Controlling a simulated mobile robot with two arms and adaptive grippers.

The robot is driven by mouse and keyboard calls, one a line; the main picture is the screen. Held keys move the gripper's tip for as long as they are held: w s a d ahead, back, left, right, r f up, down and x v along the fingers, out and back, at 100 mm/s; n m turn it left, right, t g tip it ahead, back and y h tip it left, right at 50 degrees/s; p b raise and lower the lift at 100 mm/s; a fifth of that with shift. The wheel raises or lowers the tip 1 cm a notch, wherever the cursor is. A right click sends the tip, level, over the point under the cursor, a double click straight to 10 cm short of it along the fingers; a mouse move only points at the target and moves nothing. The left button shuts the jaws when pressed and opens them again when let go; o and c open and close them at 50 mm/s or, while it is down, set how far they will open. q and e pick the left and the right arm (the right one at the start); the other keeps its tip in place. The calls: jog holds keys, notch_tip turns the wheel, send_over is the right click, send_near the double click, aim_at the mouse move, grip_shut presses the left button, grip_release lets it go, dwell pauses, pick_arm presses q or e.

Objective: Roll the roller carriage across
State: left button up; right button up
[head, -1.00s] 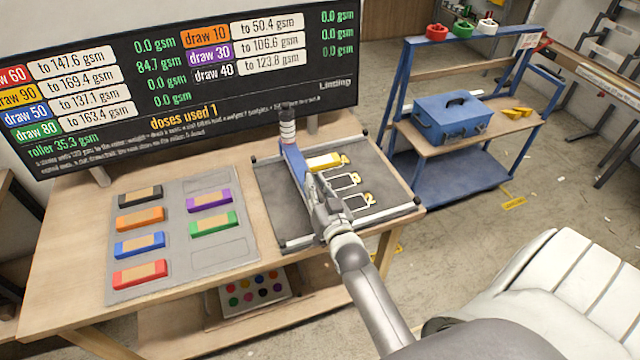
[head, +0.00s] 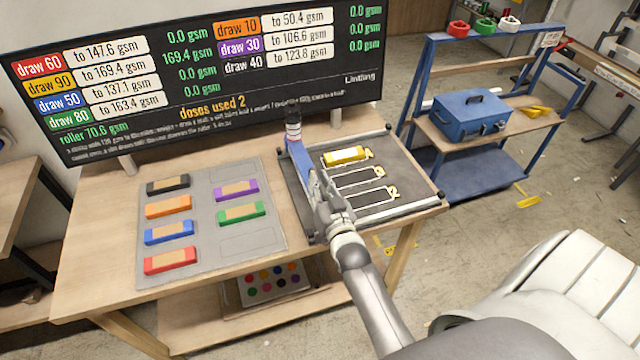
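The roller carriage (head: 301,156) is a blue bar with a dark-and-white knob at its far end. It lies across the dark framed bed (head: 405,178), close to the bed's left side. A yellow block (head: 345,155) sits in the top slot of the bed, right of the carriage; the outlined slots below it look empty. My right gripper (head: 324,193) is at the near part of the carriage and overlaps it. Its fingertips are too small and covered to show whether they are closed on it. My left gripper is out of view.
A grey tray (head: 212,258) with several coloured blocks lies left of the bed. A display board (head: 200,75) stands behind, reading doses used 2 and roller 70.6 gsm. A blue cart (head: 470,170) with a blue toolbox (head: 470,113) stands to the right.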

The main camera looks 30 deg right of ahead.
jog(key=shift+o, duration=0.3)
jog(key=shift+w+a+r, duration=0.1)
jog(key=shift+a+r, duration=0.05)
jog(key=shift+r, duration=0.15)
jog(key=shift+o, duration=0.4)
jog(key=shift+s+a+f, duration=0.15)
jog(key=shift+s+f, duration=0.1)
jog(key=shift+s, duration=0.05)
jog(key=shift+s+a+f, duration=0.15)
jog(key=shift+s+f, duration=0.05)
jog(key=shift+s, duration=0.35)
jog(key=shift+s+a+f, duration=0.15)
jog(key=shift+s+f, duration=0.05)
jog(key=shift+s, duration=0.3)
jog(key=v, duration=0.5)
jog(key=r+v, duration=0.1)
jog(key=v, duration=0.2)
jog(key=shift+s+d, duration=0.1)
jog(key=shift+d, duration=0.2)
jog(key=shift+s+a+f, duration=0.1)
jog(key=shift+s+a, duration=0.05)
jog(key=shift+s, duration=0.55)
jog(key=shift+w+f, duration=0.1)
jog(key=shift+w, duration=0.05)
